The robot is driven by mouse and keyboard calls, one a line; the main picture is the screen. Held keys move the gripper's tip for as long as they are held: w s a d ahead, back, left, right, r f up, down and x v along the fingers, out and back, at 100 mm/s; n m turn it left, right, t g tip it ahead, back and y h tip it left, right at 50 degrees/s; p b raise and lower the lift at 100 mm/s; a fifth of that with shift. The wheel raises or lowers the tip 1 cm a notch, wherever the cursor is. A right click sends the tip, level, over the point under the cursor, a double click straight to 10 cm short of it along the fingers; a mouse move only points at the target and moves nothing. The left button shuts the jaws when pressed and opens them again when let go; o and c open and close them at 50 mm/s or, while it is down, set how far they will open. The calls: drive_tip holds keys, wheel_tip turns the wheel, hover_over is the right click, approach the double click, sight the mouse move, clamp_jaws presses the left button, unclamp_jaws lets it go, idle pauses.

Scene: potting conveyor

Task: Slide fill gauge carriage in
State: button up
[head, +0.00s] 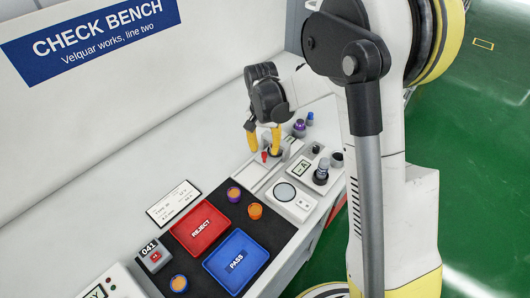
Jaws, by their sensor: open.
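My gripper (264,146) is open, with two yellow fingertips pointing down, above the far part of the bench. A small red knob (264,157) shows just below and between the fingertips. I cannot tell whether they touch it. Beside it is a pale narrow fixture (262,174) that looks like a slide or track, partly hidden by the gripper. I cannot make out for certain which part is the fill gauge carriage. A grey unit with a small display marked A (302,168) stands to the right, with a grey and dark cylinder (321,173) on it.
A white device with a round plate (285,192) stands nearer. A black mat holds a red REJECT tray (201,229), a blue PASS tray (236,262), and several orange and purple pots (255,211). A purple-topped item (299,127) stands behind. My arm hides the right side.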

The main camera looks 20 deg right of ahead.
wheel_tip(320, 180, up, 9)
drive_tip(key=shift+r, duration=0.2)
drive_tip(key=shift+a, duration=0.1)
drive_tip(key=s+d+r+n+t, duration=0.2)
drive_tip(key=s+r+n+t, duration=0.1)
drive_tip(key=s+r, duration=0.6)
drive_tip(key=s+f+n+t, duration=0.2)
drive_tip(key=s+t, duration=0.2)
drive_tip(key=s, duration=0.8)
drive_tip(key=shift+s+d+n, duration=0.25)
drive_tip(key=shift+d+n, duration=0.1)
drive_tip(key=shift+n, duration=0.05)
